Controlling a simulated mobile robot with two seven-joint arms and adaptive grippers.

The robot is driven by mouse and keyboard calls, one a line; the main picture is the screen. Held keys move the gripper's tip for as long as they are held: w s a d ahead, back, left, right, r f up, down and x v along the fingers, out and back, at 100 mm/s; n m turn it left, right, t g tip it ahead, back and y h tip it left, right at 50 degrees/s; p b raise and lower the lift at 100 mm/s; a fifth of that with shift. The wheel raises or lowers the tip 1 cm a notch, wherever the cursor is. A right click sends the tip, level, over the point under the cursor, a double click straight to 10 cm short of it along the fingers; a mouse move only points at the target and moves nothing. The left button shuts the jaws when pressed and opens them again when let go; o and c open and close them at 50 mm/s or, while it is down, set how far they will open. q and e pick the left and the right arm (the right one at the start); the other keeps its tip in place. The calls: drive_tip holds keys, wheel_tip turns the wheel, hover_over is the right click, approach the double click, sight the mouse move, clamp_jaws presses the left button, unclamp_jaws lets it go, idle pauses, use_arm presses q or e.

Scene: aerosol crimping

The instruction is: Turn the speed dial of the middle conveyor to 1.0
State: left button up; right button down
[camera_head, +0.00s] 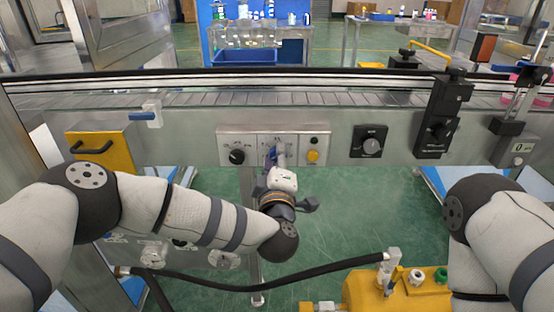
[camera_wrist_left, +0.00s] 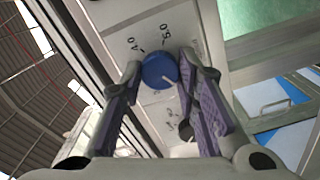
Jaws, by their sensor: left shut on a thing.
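The control panel (camera_head: 225,135) on the conveyor's front side carries a blue speed dial (camera_head: 270,155) in its middle section. In the left wrist view the dial (camera_wrist_left: 157,70) is a round blue knob with a white pointer line, and the printed marks 4.0 and 5.0 show beside it. My left gripper (camera_head: 277,157) reaches the panel from below and partly hides the dial in the head view. Its two purple-padded fingers (camera_wrist_left: 163,75) are shut on the blue dial, one on each side. My right gripper is not in view; only the arm shows at the right.
A separate black dial plate (camera_head: 372,141) is farther right. A yellow unit (camera_head: 375,292) with a black hose stands low in front.

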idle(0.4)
use_arm(q)
drive_tip(key=o, duration=1.2)
drive_tip(key=shift+c, duration=0.2)
drive_tip(key=s, duration=1.2)
